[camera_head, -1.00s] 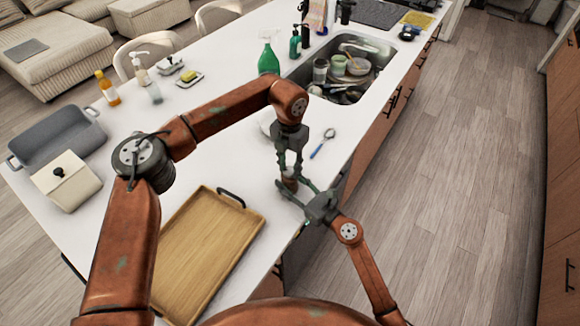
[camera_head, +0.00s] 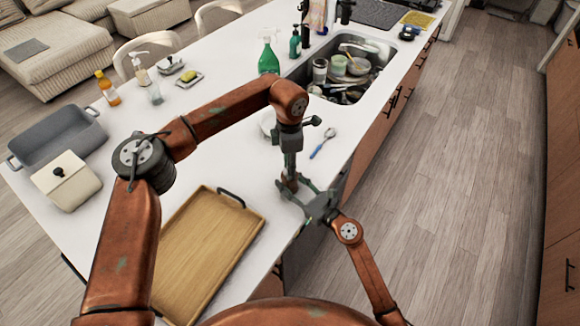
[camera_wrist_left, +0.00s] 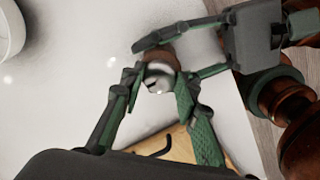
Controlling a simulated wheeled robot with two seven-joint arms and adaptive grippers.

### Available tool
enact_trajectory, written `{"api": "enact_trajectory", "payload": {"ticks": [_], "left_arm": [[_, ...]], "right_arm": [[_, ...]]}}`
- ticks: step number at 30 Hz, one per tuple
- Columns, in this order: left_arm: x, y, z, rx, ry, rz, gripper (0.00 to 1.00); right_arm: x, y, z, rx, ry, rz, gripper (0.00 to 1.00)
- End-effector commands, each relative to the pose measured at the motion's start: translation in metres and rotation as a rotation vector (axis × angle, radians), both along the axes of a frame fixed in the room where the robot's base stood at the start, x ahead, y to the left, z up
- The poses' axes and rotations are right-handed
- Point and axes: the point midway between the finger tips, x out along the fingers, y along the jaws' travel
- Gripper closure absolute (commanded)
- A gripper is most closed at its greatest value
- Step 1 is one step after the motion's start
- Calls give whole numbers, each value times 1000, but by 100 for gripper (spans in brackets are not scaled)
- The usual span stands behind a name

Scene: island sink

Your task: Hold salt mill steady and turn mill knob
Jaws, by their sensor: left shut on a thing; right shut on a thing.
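The salt mill stands on the white counter, with a brown body (camera_head: 290,184) largely hidden by my grippers in the head view. Its round silvery knob (camera_wrist_left: 158,77) shows in the left wrist view, with part of the brown body beyond it. My left gripper (camera_head: 288,178) comes down from above and is shut on the knob, its green fingers on either side. My right gripper (camera_head: 297,193) reaches in from the lower right, low at the counter edge, and is shut on the body below the knob. The mill looks upright.
A wooden tray (camera_head: 190,280) lies left of the grippers. A spoon with a blue handle (camera_head: 318,150) and a white dish (camera_head: 267,124) lie behind. A sink full of dishes (camera_head: 345,75) and a green spray bottle (camera_head: 268,60) are farther back. Open floor is right.

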Motion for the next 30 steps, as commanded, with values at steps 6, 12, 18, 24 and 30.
{"api": "enact_trajectory", "payload": {"ticks": [6, 12, 18, 24, 30], "left_arm": [[-1, 0, 0, 0, 2, -57, 96], [-1, 0, 0, 0, 2, -72, 96], [-1, 0, 0, 0, 1, -72, 96], [0, 0, 0, 0, 1, -71, 64], [0, 0, 0, 0, 0, -71, 53]], "right_arm": [[1, -1, -1, 0, 1, -3, 90], [1, -1, -1, 0, 1, -3, 90], [1, -1, -1, 0, 1, -3, 90], [1, -1, -1, 0, 1, -3, 90], [0, -1, -1, -1, 1, -2, 90]]}}
